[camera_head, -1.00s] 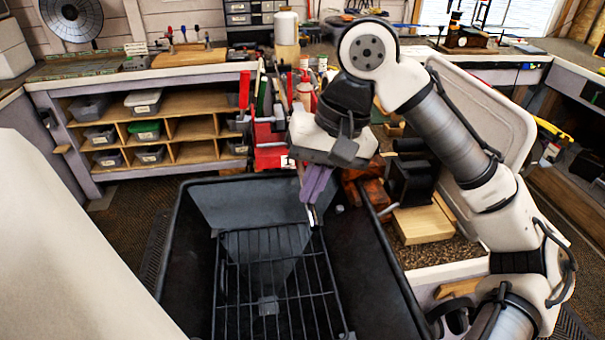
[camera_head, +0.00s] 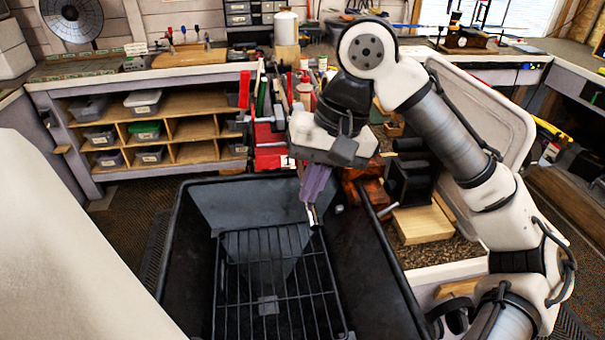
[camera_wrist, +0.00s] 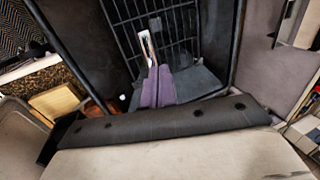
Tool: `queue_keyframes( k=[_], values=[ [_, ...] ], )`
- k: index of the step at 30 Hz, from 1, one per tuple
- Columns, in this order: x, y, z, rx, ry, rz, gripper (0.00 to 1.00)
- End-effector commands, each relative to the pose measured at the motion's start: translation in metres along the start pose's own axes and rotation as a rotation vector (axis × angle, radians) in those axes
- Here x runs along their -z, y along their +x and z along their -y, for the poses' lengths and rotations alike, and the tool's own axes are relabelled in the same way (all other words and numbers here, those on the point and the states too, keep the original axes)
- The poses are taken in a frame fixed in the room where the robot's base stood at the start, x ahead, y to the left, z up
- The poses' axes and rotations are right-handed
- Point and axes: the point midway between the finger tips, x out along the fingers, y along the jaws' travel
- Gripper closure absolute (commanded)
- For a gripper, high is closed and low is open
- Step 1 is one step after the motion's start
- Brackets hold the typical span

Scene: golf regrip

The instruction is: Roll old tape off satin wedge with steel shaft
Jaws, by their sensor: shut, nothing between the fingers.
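My gripper (camera_head: 314,205) points down over the black tub, near its far right part. Its purple fingers are together, and they also show shut in the wrist view (camera_wrist: 152,76). A narrow pale strip (camera_wrist: 147,48) shows just beyond the fingertips; I cannot tell what it is. A short bright steel rod (camera_head: 388,210), possibly the wedge's shaft, shows at the tub's right rim, to the right of my fingers. I cannot make out the satin club head or the old tape.
The black tub (camera_head: 178,235) has a wire rack (camera_head: 275,308) inside. Right of it are a dark vise-like block (camera_head: 410,182), reddish wooden blocks (camera_head: 372,192) and a pale wood block (camera_head: 424,224). Shelves with bins (camera_head: 190,128) stand behind at left.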

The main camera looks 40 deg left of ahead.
Motion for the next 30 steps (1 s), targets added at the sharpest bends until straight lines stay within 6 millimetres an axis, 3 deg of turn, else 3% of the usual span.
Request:
queue_keyframes(
  k=[14,24,30],
  values=[
    [0.012,0.001,0.000,0.000,0.001,0.000,1.00],
    [0.048,0.001,0.000,0.000,0.002,0.000,1.00],
    [0.054,0.001,0.000,-0.001,0.001,-0.001,1.00]
  ],
)
